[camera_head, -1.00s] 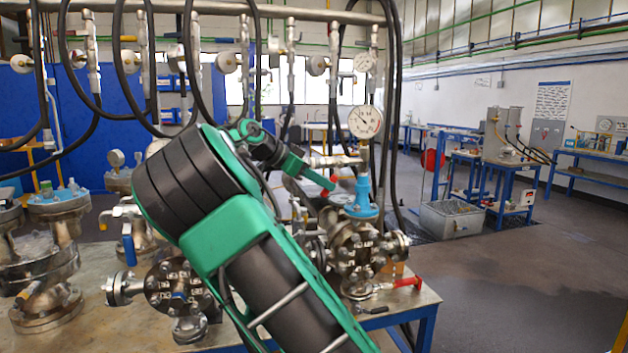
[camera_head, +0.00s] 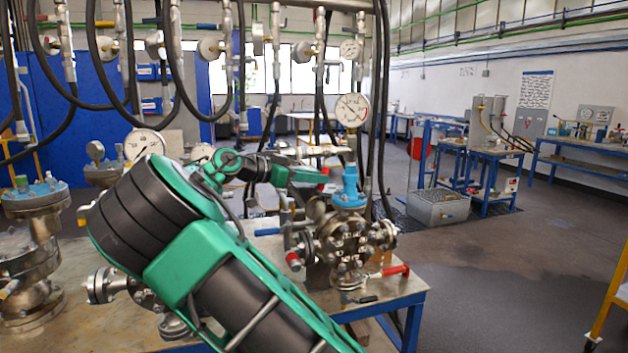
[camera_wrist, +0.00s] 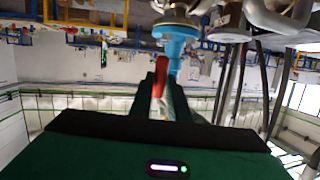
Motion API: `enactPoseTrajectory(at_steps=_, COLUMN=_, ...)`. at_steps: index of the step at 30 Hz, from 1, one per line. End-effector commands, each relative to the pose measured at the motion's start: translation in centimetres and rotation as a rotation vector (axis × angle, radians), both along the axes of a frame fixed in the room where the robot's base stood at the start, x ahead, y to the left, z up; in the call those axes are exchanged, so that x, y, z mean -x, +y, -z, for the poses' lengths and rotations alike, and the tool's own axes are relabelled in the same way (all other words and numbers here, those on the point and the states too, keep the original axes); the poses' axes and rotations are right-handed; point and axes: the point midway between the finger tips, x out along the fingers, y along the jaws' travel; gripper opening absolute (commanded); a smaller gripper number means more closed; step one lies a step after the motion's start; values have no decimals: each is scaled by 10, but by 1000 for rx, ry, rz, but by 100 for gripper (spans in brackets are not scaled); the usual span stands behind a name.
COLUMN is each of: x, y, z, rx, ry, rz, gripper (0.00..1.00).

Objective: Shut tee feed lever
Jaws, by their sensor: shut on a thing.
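My gripper (camera_wrist: 160,82) is shut on the red tee feed lever (camera_wrist: 158,76), which shows between its dark fingers in the wrist view. In the head view my gripper (camera_head: 314,176) is at the top of the flanged vessel (camera_head: 345,245), just left of the blue fitting (camera_head: 349,188). A bit of red lever (camera_head: 327,180) shows there, but my gripper hides most of it. The blue fitting also shows in the wrist view (camera_wrist: 177,36), just beyond the lever. A pressure gauge (camera_head: 352,110) stands above the fitting.
A lower red-handled valve (camera_head: 392,271) sticks out right of the vessel, near the bench edge (camera_head: 410,292). Another flanged vessel (camera_head: 35,245) stands at the left. Black hoses (camera_head: 380,120) hang behind. Open floor (camera_head: 500,270) lies to the right.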

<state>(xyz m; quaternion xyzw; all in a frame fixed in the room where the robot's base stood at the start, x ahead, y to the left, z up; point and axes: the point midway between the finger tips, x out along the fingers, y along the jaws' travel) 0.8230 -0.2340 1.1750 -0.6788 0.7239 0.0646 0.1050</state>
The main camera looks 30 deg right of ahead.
Motion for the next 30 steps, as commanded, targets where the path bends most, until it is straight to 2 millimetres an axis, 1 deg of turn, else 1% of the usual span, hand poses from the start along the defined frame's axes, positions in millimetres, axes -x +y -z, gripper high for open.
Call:
enactPoseTrajectory(at_steps=1, x=-2, y=1, z=4, rx=-6, ry=8, rz=-5, gripper=0)
enactPoseTrajectory(at_steps=3, x=-2, y=1, z=4, rx=-6, ry=8, rz=-5, gripper=0)
enactPoseTrajectory(at_steps=4, x=-2, y=2, z=4, rx=-6, ry=8, rz=-5, gripper=20)
enactPoseTrajectory(at_steps=5, x=-2, y=2, z=3, rx=-6, ry=8, rz=-5, gripper=24)
enactPoseTrajectory(at_steps=13, x=-1, y=2, z=1, rx=-4, ry=3, rz=-4, gripper=24)
enactPoseTrajectory(at_steps=17, x=-2, y=10, z=-1, rx=-3, ry=2, rz=-6, gripper=24)
enactPoseTrajectory(at_steps=20, x=-3, y=23, z=-4, rx=-2, ry=2, rz=-6, gripper=24)
enactPoseTrajectory(at_steps=24, x=-5, y=49, z=-10, rx=-2, ry=2, rz=-7, gripper=24)
enactPoseTrajectory(at_steps=30, x=-7, y=83, z=-18, rx=-3, ry=2, rz=-6, gripper=24)
